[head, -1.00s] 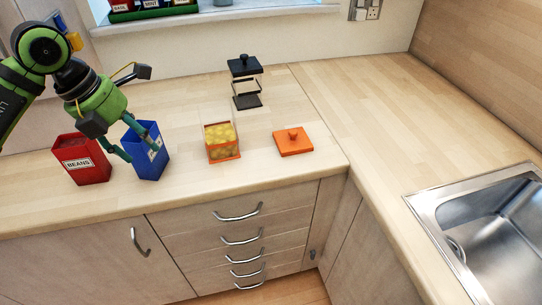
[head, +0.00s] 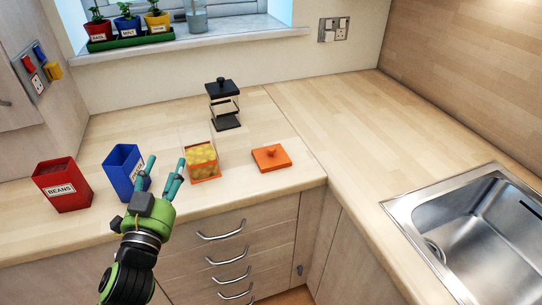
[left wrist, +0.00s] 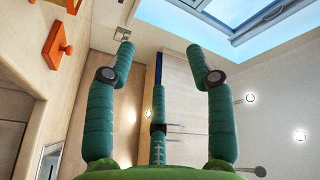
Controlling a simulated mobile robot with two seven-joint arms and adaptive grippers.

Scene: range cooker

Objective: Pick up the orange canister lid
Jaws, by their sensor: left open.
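The orange canister lid (head: 271,157), square with a round knob, lies knob up on the worktop near its front edge. It also shows at the upper left of the left wrist view (left wrist: 55,40). The orange-based clear canister (head: 203,163) with yellow contents stands just left of the lid, open at the top. My left gripper (head: 164,170) is open and empty in front of the worktop, fingers pointing up, left of the lid and apart from it. In the left wrist view its teal fingers (left wrist: 166,65) are spread wide. My right gripper is not in view.
A blue canister (head: 125,171) and a red BEANS canister (head: 62,187) stand left of the gripper. A black-lidded clear canister (head: 224,106) stands behind. The sink (head: 470,225) is at the right. Worktop right of the lid is clear.

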